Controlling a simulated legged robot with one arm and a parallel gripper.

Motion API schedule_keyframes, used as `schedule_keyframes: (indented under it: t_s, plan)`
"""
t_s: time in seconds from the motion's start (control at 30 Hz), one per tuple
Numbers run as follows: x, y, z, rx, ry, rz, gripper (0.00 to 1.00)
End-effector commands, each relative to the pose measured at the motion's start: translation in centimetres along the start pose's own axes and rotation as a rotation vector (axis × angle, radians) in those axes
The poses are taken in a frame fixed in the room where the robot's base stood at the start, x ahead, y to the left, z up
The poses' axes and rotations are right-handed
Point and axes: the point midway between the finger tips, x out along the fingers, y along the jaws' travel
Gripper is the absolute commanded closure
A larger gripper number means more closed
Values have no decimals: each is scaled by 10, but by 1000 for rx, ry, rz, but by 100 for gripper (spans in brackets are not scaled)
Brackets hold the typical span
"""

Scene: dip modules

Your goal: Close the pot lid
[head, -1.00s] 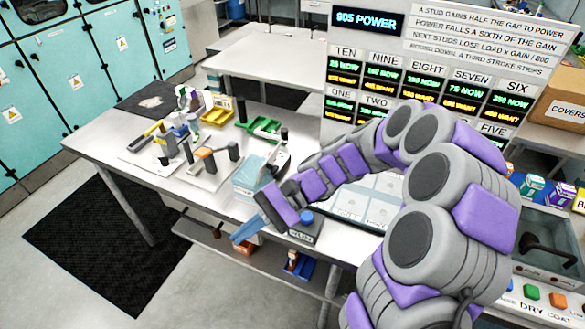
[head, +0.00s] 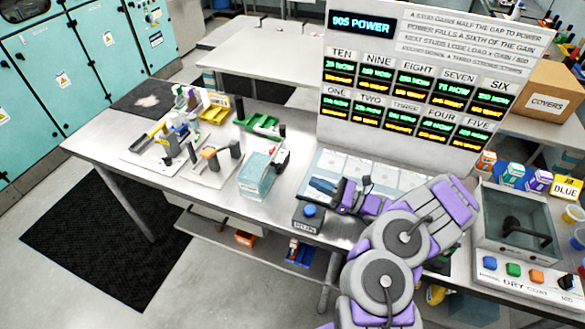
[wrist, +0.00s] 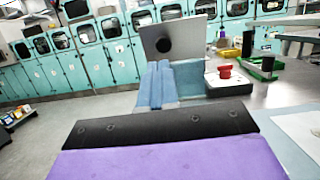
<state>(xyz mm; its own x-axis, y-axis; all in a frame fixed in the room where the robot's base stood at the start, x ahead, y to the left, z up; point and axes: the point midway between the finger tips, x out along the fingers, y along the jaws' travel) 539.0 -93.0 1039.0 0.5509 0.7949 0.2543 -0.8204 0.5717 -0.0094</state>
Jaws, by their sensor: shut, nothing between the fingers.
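The pot looks like a pale blue translucent box (head: 256,178) at the middle of the bench. It also shows in the wrist view (wrist: 190,76), partly behind my fingers. Its grey lid stands up, open, and in the wrist view the lid (wrist: 193,36) has a round black knob facing me. In the head view the lid is small and seen nearly edge-on. My gripper (head: 322,186) is right of the pot, above the white mat. Its blue fingers (wrist: 160,72) are together with nothing between them and point at the lid. I cannot tell the gap to the lid.
A block with a blue button (head: 309,214) stands at the bench's front edge, below my gripper. A device with a red knob (wrist: 225,78) is beyond the pot. Trays with parts (head: 207,160) fill the left of the bench. The power board (head: 420,85) stands behind.

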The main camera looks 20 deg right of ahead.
Motion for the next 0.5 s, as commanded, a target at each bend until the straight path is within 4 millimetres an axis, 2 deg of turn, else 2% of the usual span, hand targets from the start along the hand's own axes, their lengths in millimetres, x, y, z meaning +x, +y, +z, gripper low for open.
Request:
schedule_keyframes:
  t_s: [0.07,0.17,0.5]
  plan:
    - [-3,-4,-2,4,0,-13,100]
    - [3,-5,-2,4,-2,-14,100]
    - [62,-4,-2,3,-3,-9,100]
